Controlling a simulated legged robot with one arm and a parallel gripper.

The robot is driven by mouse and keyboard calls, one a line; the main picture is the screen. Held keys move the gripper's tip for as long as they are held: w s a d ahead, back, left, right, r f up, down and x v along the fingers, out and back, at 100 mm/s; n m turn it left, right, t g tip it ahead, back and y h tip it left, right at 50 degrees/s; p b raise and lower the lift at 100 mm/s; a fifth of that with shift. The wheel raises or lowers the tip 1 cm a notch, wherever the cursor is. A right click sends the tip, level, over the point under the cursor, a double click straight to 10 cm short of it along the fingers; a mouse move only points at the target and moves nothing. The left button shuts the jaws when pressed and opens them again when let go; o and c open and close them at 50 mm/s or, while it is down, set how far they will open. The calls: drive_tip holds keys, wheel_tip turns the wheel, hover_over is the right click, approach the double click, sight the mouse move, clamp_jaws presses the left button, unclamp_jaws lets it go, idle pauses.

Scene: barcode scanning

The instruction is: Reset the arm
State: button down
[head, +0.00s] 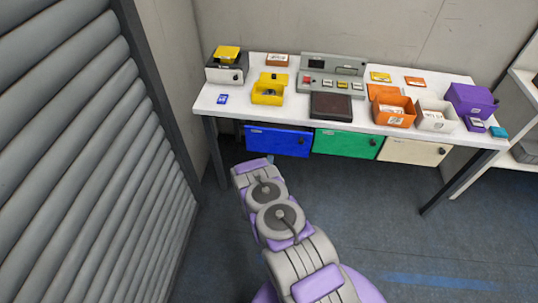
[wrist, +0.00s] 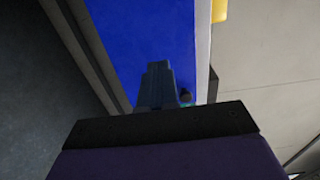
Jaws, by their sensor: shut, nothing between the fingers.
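My arm reaches forward from the bottom of the head view, its far end low in front of the table, just under the blue drawer. My gripper (wrist: 157,68) shows in the wrist view as dark fingers, shut and empty, in front of the blue drawer (wrist: 150,30). The same blue drawer (head: 279,141) is at the left under the tabletop in the head view. In the head view the fingers are mostly hidden by the arm. I cannot tell whether they touch the drawer.
The white table (head: 235,118) carries a grey console (head: 331,72), a yellow bin (head: 269,90), an orange bin (head: 395,111), a white bin (head: 437,115) and a purple box (head: 470,99). Green (head: 346,143) and cream (head: 414,151) drawers hang below. A ribbed shutter (head: 75,150) stands left; floor is clear right.

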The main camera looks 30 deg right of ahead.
drive_tip(key=shift+w+a+p+v, duration=0.1)
drive_tip(key=shift+a+p+v, duration=0.1)
drive_tip(key=shift+v, duration=1)
drive_tip(key=shift+w+a+p+v, duration=0.1)
drive_tip(key=shift+a+p+v, duration=0.05)
drive_tip(key=shift+v, duration=1)
